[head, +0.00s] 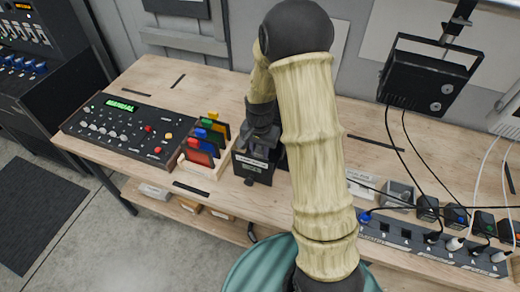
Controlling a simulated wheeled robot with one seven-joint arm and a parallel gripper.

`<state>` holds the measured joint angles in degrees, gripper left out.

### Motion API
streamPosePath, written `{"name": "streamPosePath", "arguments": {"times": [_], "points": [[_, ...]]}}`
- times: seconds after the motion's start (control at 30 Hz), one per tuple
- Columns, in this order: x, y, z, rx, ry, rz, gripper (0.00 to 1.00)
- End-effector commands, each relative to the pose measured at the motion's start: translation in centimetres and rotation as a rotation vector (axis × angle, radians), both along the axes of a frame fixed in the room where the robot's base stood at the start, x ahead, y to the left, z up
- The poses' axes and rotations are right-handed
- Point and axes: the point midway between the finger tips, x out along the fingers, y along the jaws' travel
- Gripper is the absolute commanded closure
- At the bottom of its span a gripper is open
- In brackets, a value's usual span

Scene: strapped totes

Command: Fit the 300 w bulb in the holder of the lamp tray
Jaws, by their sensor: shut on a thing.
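My gripper (262,137) points down over the workbench, just above a black box (254,171) with a pale label on its front. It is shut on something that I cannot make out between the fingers. The black box may be the lamp tray; its inside and any holder are hidden by my gripper and arm. I cannot pick out the 300 w bulb in this view. I cannot tell whether the fingers touch the box.
A wooden rack (192,176) of coloured frames stands close left of the box, beside a black control desk (122,128). A black floodlight (423,77) hangs at right. A power strip (405,236) with plugs and cables lines the front right. My arm hides the bench's middle.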

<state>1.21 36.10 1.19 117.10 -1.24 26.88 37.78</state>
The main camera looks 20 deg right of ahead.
Motion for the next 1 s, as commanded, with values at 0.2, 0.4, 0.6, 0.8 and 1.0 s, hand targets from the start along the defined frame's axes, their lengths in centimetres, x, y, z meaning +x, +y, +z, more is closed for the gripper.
{"name": "streamPosePath", "arguments": {"times": [0.2,0.4,0.6,0.8,1.0], "points": [[0.0,0.0,-0.3,0.0,0.0,0.0,1.0],[0.0,0.0,-0.8,0.0,0.0,0.0,1.0],[0.0,0.0,-1.2,0.0,0.0,0.0,1.0],[0.0,0.0,-1.2,0.0,0.0,0.0,1.0],[0.0,0.0,-0.7,0.0,0.0,0.0,1.0]]}}
